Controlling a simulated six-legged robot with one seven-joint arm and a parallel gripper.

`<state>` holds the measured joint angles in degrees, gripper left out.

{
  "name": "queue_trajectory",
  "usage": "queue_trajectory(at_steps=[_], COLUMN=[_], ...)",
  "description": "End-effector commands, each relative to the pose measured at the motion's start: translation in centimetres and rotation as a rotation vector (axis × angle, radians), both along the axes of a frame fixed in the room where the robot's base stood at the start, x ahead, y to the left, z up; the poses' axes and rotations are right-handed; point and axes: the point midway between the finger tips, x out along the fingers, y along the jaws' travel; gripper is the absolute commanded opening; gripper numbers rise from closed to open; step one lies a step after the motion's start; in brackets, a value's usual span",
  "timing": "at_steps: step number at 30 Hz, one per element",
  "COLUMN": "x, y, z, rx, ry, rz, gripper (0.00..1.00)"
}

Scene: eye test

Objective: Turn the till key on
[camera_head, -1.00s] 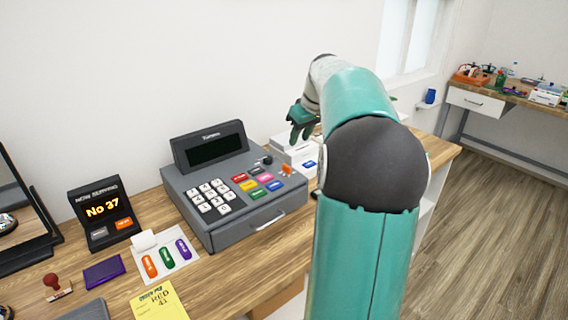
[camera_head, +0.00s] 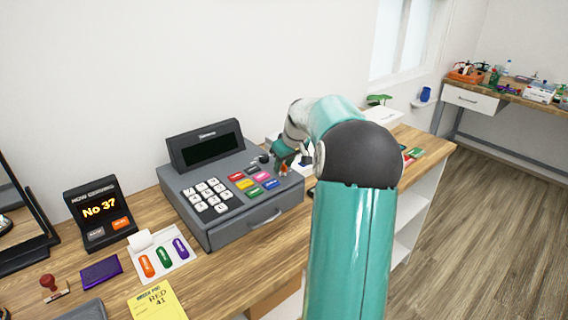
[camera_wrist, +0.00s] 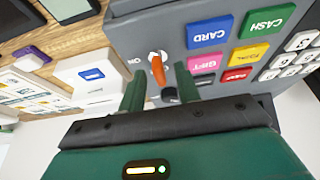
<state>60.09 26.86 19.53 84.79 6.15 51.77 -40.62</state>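The grey till (camera_head: 225,232) stands on the wooden counter, its keypad and coloured buttons facing up. The orange till key (camera_wrist: 158,72) sits in a pale round lock at the panel's edge in the wrist view, beside an "ON" marking (camera_wrist: 135,60). In the head view the key (camera_head: 284,170) is a small orange spot, partly hidden by my gripper (camera_head: 285,152). In the wrist view my gripper (camera_wrist: 160,78) is open, with one green finger on each side of the key. Gaps show between fingers and key. A dark knob (camera_wrist: 169,95) lies just behind the key, near the right finger.
CARD (camera_wrist: 209,33), GIFT (camera_wrist: 203,64) and other coloured buttons lie close to the right finger. White boxes (camera_wrist: 95,80) stand beside the till. A number display (camera_head: 100,212) and a tray of coloured tags (camera_head: 163,258) are at the left.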

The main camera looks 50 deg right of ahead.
Motion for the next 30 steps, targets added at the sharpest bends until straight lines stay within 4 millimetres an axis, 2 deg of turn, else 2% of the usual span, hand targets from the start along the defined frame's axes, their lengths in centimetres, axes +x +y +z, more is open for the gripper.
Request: queue_trajectory(at_steps=[3, 8, 20, 30], x=[-0.02, -0.03, -0.06, 0.07], y=[0.00, 0.00, 0.07, 0.31], z=[0.02, 0.03, 0.08, 0.11], rx=[0.000, 0.000, 0.000, -0.002], ry=[0.000, 0.000, 0.001, 0.001], rz=[0.000, 0.000, -0.034, -0.226], gripper=[0.31, 0.00, 0.00, 0.00])
